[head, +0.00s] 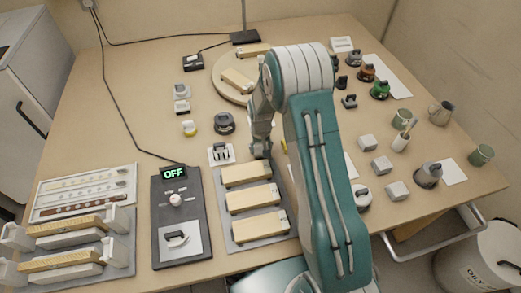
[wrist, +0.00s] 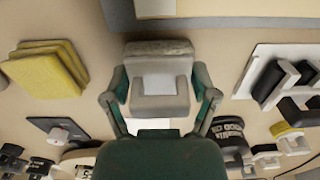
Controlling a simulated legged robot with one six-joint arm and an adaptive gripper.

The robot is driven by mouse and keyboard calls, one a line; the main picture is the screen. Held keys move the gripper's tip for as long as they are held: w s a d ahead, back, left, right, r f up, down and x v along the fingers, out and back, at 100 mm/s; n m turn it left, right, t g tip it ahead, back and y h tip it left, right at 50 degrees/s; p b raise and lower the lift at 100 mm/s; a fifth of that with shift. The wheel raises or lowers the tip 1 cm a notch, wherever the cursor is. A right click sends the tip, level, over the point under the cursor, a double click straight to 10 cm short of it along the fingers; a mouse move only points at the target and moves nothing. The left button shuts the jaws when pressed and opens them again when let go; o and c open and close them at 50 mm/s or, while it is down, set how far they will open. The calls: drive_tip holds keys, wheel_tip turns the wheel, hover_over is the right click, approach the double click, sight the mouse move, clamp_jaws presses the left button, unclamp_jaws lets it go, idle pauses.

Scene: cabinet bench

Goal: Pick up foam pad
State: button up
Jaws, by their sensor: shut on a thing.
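In the wrist view my gripper (wrist: 160,101) is shut on a pale grey block-like thing with a rough, thicker top edge, which looks like the foam pad (wrist: 158,50). The fingers press on its two sides. In the head view my gripper (head: 260,148) is low over the bench, just behind the tan-topped blocks. The arm hides most of what it holds there. I cannot tell whether the pad touches the bench.
Tan-topped blocks (head: 252,198) sit on a grey tray in front of the gripper. A stack of yellow pads (wrist: 45,68) lies to the left in the wrist view. A white rack (head: 221,154) stands close left of the gripper. An OFF-display box (head: 178,230) is farther left.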

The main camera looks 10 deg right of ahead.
drive_tip(key=s+d+r, duration=0.3)
drive_tip(key=s+r, duration=0.8)
drive_tip(key=s, duration=0.2)
drive_tip(key=shift+s+r, duration=0.35)
drive_tip(key=shift+r, duration=0.05)
drive_tip(key=shift+o, duration=0.4)
drive_tip(key=shift+c, duration=0.5)
